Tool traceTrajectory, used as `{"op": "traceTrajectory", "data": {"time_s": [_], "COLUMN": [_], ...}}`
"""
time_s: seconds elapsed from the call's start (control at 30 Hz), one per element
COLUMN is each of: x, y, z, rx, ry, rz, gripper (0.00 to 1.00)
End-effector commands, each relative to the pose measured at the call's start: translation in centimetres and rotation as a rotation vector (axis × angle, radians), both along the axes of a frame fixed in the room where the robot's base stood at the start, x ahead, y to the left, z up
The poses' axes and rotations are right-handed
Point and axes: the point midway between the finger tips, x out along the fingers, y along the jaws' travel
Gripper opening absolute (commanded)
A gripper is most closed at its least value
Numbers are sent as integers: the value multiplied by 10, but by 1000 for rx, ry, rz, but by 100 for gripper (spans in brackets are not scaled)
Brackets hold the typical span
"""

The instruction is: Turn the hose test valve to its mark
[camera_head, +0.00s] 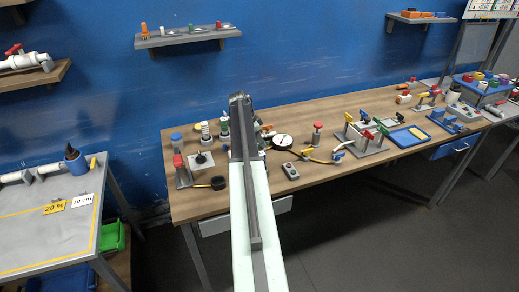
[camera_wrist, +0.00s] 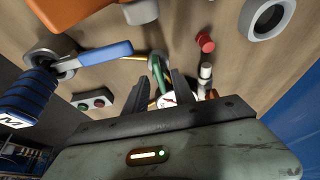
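A valve with a blue lever (camera_wrist: 95,58) and a steel body shows at the left of the wrist view, beside a blue ribbed hose-like part (camera_wrist: 30,95). Which fitting is the hose test valve, and its mark, I cannot tell for sure. In the head view a blue-handled fitting (camera_head: 338,156) sits by a yellow hose (camera_head: 318,158) on the bench. My gripper (camera_wrist: 160,90) has its two dark fingers apart, with a green part and a white dial gauge (camera_wrist: 167,99) visible beyond the gap. It appears to hold nothing. In the head view my arm hides the gripper.
The wooden bench (camera_head: 220,203) runs along the blue wall. A button box (camera_head: 290,171) and a dial gauge (camera_head: 282,141) stand right of my arm. A red-knobbed post (camera_head: 317,130) and a stand with several coloured handles (camera_head: 366,137) are further right. Bare bench lies at the front.

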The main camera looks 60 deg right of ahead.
Motion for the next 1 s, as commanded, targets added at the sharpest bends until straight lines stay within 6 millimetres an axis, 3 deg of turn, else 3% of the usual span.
{"op": "traceTrajectory", "data": {"time_s": [0.03, 0.3, 0.43, 0.77, 1.0], "x": [-1, -1, -1, 2, 1], "y": [-2, -3, -2, 0, 2], "z": [-11, -9, -9, -9, -9], "rx": [0, 0, 0, 0, 1], "ry": [0, 0, 0, -1, -3], "rz": [0, 2, 2, 21, 124], "gripper": [31, 31, 0, 0, 0]}}
